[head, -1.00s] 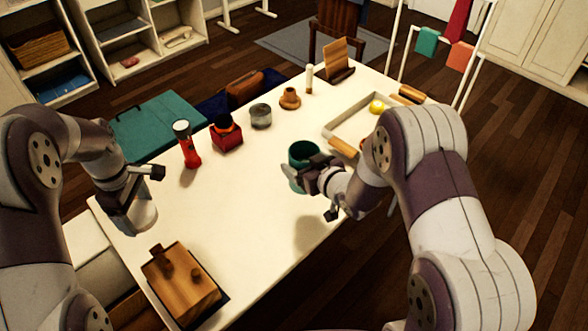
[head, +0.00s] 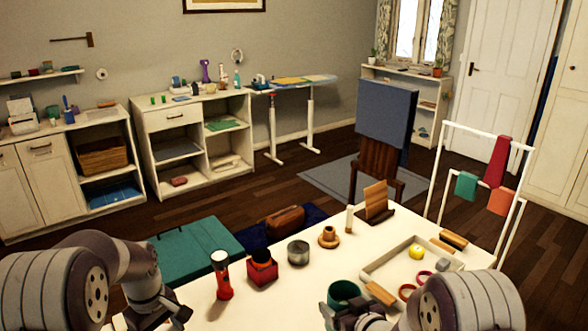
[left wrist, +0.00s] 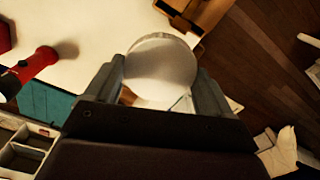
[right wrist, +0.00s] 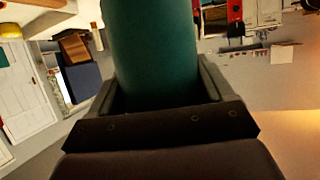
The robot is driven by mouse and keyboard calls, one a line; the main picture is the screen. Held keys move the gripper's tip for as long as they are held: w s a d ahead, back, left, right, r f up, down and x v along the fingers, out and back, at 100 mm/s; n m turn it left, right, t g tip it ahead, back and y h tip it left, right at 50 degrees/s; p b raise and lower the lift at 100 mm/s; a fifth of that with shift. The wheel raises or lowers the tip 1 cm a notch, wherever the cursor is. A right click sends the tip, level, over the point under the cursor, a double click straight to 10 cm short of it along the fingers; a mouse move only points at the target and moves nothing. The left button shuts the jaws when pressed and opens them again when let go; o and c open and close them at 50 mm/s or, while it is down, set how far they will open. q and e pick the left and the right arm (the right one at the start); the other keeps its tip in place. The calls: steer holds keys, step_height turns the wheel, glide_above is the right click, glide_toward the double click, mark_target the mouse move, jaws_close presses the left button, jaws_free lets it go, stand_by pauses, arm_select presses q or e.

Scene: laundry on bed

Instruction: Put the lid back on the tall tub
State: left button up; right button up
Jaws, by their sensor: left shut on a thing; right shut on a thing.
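A teal-green tub (head: 343,292) with an open, dark inside stands at the right of the table in the head view. My right gripper (head: 346,312) is shut on it, and its green wall fills the middle of the right wrist view (right wrist: 150,50). My left gripper (head: 165,306) is at the table's left side, shut on a pale round piece (left wrist: 162,62) that shows between its fingers in the left wrist view. I cannot tell whether this pale piece is a lid or a container. Its lower part is hidden by the gripper.
A red torch (head: 221,276), a red box (head: 262,270), a grey tin (head: 298,252) and a brown stepped piece (head: 328,237) stand along the table's far side. A tray (head: 374,272) with a yellow item (head: 416,252) lies right. The table between my grippers looks clear.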

arm_select(q)
steer(key=w+d+f+m+p, duration=0.3)
steer(key=d+m, duration=0.5)
steer(key=m, duration=0.3)
step_height(320, 180, down, 3)
steer(key=shift+w+r, duration=0.15)
steer(key=shift+w, duration=0.3)
arm_select(e)
steer(key=s+d+f+m+t+h, duration=0.1)
steer(key=s+d+f+m+h, duration=0.3)
steer(key=s+f, duration=0.5)
steer(key=d, duration=0.2)
steer(key=shift+d+h, duration=0.4)
arm_select(q)
steer(key=shift+a, duration=0.1)
arm_select(e)
steer(key=s+a+n+g+y, duration=0.2)
steer(key=a+n+y, duration=0.5)
steer(key=a, duration=0.7)
steer(key=shift+a+n+g+y, duration=0.4)
steer(key=shift+g+y, duration=0.2)
steer(key=shift+y, duration=0.3)
